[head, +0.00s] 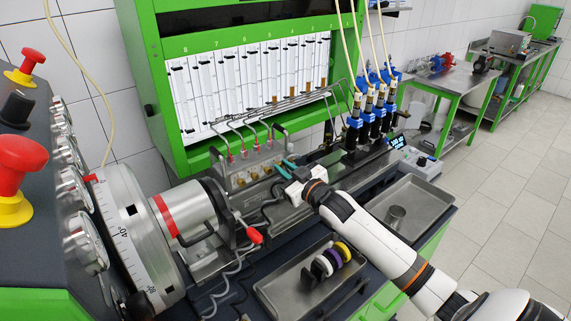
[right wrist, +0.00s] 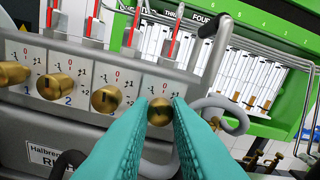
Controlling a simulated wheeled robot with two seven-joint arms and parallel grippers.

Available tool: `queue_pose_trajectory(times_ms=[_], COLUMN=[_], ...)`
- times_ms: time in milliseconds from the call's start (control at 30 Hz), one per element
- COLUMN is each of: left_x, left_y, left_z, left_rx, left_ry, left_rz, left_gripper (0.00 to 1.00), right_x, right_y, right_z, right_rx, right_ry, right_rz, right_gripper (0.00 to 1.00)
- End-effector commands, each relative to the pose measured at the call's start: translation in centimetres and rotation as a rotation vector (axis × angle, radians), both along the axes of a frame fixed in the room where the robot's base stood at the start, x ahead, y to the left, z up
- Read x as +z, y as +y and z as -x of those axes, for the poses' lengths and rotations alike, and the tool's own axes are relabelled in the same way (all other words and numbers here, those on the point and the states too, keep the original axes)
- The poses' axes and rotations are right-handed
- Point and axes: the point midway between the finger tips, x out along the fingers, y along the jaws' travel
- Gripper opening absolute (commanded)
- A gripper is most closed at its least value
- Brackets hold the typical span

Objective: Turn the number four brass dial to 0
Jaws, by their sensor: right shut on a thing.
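A row of brass dials sits on a grey metal panel (right wrist: 80,125); each has a red 0 above it. The number four brass dial (right wrist: 160,112) is the rightmost of the row. The teal fingers of my right gripper (right wrist: 159,106) are shut on it, one on each side. Its pointer is partly hidden between the fingers, so I cannot read its setting. In the head view my right gripper (head: 287,172) reaches the right end of the panel (head: 246,158). My left gripper is not in view.
The other brass dials (right wrist: 105,98) stand close to the left of the fingers. Thin metal pipes (head: 258,128) rise above the panel, and a grey cable (right wrist: 225,106) loops to the right. A tray with coloured rings (head: 333,262) lies in front.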

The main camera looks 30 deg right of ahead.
Motion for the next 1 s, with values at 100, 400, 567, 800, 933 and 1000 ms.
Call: queue_pose_trajectory(times_ms=[100, 400, 567, 800, 933, 1000], left_x=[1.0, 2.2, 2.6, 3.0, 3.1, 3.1], left_y=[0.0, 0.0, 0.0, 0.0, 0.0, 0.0], left_z=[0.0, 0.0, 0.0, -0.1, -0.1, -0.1], left_rx=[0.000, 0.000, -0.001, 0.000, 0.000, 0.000], left_ry=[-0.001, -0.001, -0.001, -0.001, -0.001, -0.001], left_rz=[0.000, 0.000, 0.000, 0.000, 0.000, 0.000], left_gripper=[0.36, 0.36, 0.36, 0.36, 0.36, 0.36], right_x=[0.2, 0.2, 0.1, 0.0, 0.0, 0.0], right_y=[0.0, -0.1, -0.1, -0.1, -0.1, -0.1], right_z=[0.0, 0.0, 0.0, 0.0, 0.0, 0.0], right_rx=[0.000, 0.001, 0.001, 0.002, 0.002, 0.002], right_ry=[0.010, 0.030, 0.040, 0.051, 0.054, 0.055], right_rz=[-0.112, -0.387, -0.511, -0.645, -0.687, -0.702], right_gripper=[0.00, 0.00, 0.00, 0.00, 0.00, 0.00])
